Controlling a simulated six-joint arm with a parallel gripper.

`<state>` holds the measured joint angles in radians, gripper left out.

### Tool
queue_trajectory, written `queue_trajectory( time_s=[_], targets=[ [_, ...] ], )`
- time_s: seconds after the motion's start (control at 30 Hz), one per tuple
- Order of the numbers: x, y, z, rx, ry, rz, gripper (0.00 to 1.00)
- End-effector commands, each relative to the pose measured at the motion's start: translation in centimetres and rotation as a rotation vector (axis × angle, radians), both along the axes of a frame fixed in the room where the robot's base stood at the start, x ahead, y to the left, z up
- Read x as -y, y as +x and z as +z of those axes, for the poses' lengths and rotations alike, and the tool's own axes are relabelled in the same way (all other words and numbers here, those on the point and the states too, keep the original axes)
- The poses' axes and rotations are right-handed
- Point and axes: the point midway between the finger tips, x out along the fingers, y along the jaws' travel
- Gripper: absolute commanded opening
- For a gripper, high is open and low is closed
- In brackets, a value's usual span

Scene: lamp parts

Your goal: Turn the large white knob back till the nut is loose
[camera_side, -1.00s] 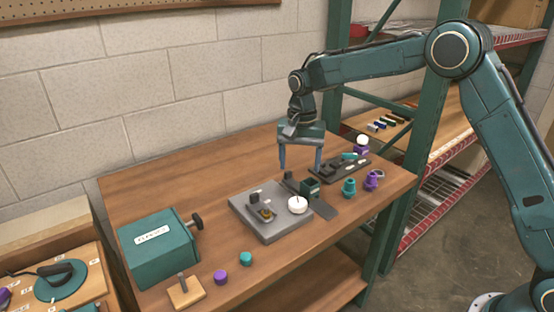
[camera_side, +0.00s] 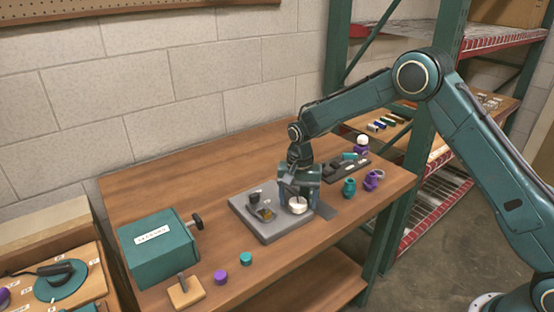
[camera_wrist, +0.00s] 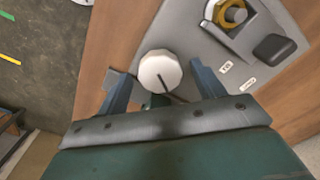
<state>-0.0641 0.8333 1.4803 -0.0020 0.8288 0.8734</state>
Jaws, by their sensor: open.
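The large white knob (camera_side: 298,205) stands at the right end of a grey fixture plate (camera_side: 270,232) on the wooden bench. In the wrist view the knob (camera_wrist: 160,72) is round and ridged, with a dark line on its lower edge. My gripper (camera_side: 296,205) is low over the knob. In the wrist view my gripper (camera_wrist: 160,85) is open, one finger on each side of the knob with gaps between. A brass ring-like part (camera_wrist: 234,14), perhaps the nut, sits in a grey holder on the plate; it also shows in the side view (camera_side: 265,213).
A dark block (camera_wrist: 275,47) stands on the plate beside the brass part. A teal box (camera_side: 158,248) with a dark handle is at the left. Purple (camera_side: 220,277) and teal (camera_side: 246,258) caps lie in front.

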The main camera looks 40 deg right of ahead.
Motion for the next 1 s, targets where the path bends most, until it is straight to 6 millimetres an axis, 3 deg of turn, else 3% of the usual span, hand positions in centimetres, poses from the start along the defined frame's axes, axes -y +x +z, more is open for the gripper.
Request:
queue_trajectory(
  time_s=[0.3, 0.53, 1.0],
  targets=[
    [0.00, -0.01, -0.20, 0.000, 0.000, 0.000, 0.68],
    [0.00, -0.01, -0.18, 0.000, 0.000, 0.000, 0.23],
    [0.01, 0.03, -0.16, 0.001, -0.001, 0.070, 0.24]
  ],
)
